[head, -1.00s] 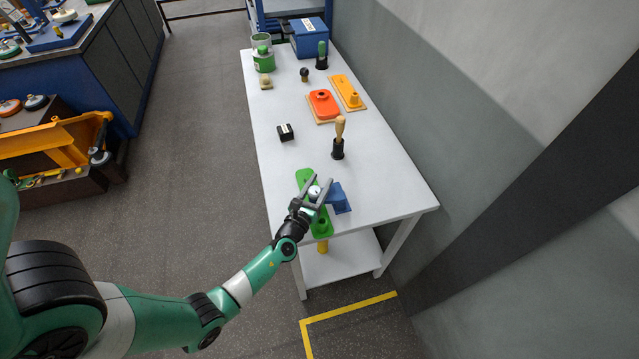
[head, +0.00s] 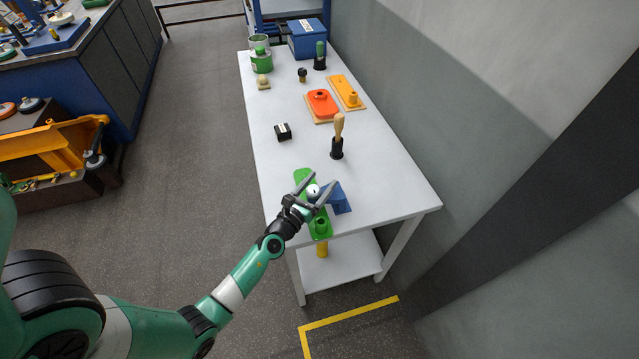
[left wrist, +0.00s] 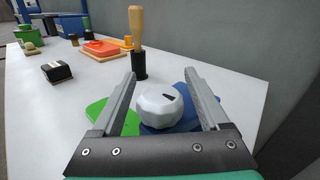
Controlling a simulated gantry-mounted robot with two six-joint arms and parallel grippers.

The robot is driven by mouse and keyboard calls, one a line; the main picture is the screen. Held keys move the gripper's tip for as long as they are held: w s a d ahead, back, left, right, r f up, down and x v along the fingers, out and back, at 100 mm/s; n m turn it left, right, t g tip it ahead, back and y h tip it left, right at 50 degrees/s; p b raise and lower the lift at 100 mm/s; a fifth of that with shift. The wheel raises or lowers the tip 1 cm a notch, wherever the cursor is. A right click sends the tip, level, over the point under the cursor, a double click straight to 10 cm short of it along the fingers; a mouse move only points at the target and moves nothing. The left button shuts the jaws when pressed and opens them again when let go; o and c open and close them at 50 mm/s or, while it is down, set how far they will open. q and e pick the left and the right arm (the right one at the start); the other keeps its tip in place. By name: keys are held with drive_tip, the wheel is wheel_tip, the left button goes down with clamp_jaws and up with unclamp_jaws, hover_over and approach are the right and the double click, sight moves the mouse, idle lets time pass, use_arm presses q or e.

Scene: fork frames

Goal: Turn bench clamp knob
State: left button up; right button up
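The clamp knob (left wrist: 159,107) is a white faceted knob with a dark mark. In the left wrist view it stands between the two fingers of my left gripper (left wrist: 168,100), with a visible gap on each side. In the head view the knob (head: 313,191) shows between the fingers of my left gripper (head: 318,190), which are spread open. A blue block (head: 338,199), seemingly part of the bench clamp, sits right of the knob. A green plate (head: 303,177) lies under the gripper. My right gripper is in neither view.
On the white table (head: 285,180) a wooden-handled tool (head: 338,135) stands upright beyond the knob. A black block (head: 283,132), a red-orange piece (head: 322,103) and a yellow piece (head: 347,92) lie farther back. A grey wall runs along the right.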

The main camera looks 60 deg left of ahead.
use_arm(q)
drive_tip(key=b+v, duration=0.1)
drive_tip(key=v, duration=1)
drive_tip(key=shift+f, duration=0.15)
drive_tip(key=shift+s+d, duration=0.2)
drive_tip(key=shift+s, duration=0.1)
drive_tip(key=shift+w, duration=0.1)
